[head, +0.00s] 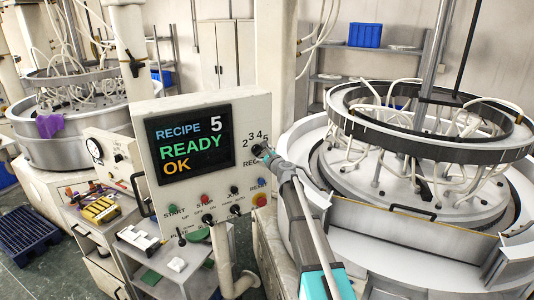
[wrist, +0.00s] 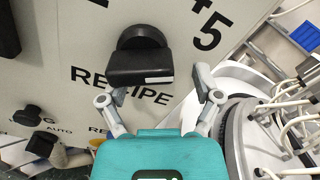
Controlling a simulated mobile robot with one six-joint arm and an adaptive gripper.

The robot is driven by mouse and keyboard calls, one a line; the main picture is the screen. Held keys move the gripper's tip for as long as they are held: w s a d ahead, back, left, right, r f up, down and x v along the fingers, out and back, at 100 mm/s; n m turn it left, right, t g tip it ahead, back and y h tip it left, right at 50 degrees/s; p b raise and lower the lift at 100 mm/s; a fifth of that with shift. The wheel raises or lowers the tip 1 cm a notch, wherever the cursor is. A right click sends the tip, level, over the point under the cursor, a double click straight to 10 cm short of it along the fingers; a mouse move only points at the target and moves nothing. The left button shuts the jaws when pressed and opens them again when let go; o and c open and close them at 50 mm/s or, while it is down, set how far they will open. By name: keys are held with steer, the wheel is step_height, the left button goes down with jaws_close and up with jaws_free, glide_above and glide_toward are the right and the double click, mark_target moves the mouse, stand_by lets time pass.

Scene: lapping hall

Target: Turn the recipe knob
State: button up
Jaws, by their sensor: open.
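The recipe knob (wrist: 140,62) is black with a bar-shaped grip and a pale mark, set on the pale control panel above the word RECIPE. In the head view the knob (head: 257,149) is partly hidden by my gripper (head: 266,157). The numbers 2, 3, 4 and 5 show around it. The panel screen (head: 192,144) reads RECIPE 5, READY, OK. In the wrist view my gripper (wrist: 162,88) is open and empty, its fingers spread to the left and right below the knob's grip. Whether a finger touches the knob I cannot tell.
Below the screen are START (head: 173,225), STOP (head: 205,199) and RESET (head: 261,200) buttons and small black knobs. A black handle (head: 142,194) juts from the panel's left edge. A large round lapping machine (head: 400,245) stands close at the right.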

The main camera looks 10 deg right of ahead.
steer(key=shift+s+a+f, duration=0.1)
steer(key=shift+s+a, duration=0.05)
steer(key=shift+s, duration=0.35)
steer(key=shift+s+a+f, duration=0.1)
steer(key=shift+s+a, duration=0.05)
steer(key=shift+s, duration=0.3)
steer(key=shift+s+d+r, duration=0.1)
steer(key=shift+s+r, duration=0.2)
steer(key=shift+s, duration=0.25)
steer(key=shift+s+r, duration=0.25)
steer(key=shift+s, duration=0.25)
steer(key=shift+s+d, duration=0.15)
glide_toward(261, 153)
steer(key=shift+d+v, duration=0.4)
steer(key=shift+v, duration=1.95)
steer(key=shift+f, duration=0.1)
